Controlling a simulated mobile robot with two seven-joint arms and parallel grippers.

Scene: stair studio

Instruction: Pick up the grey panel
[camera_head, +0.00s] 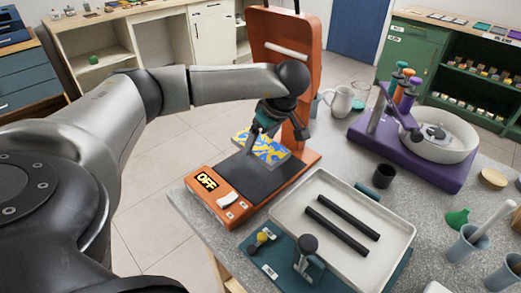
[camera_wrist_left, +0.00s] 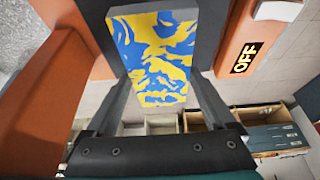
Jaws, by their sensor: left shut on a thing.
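My left gripper (camera_head: 254,136) is shut on this panel from above. The panel is over the back part of a dark grey plate (camera_head: 250,178) on the orange machine (camera_head: 212,208); I cannot tell whether it touches the plate. My right gripper is not in view.
The orange machine's upright back (camera_head: 283,28) stands close behind my left gripper. To the right are a pale tray (camera_head: 315,240) with two black bars, a dark cup (camera_head: 383,176), a white jug (camera_head: 341,101) and a purple machine (camera_head: 400,150) with a white bowl.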

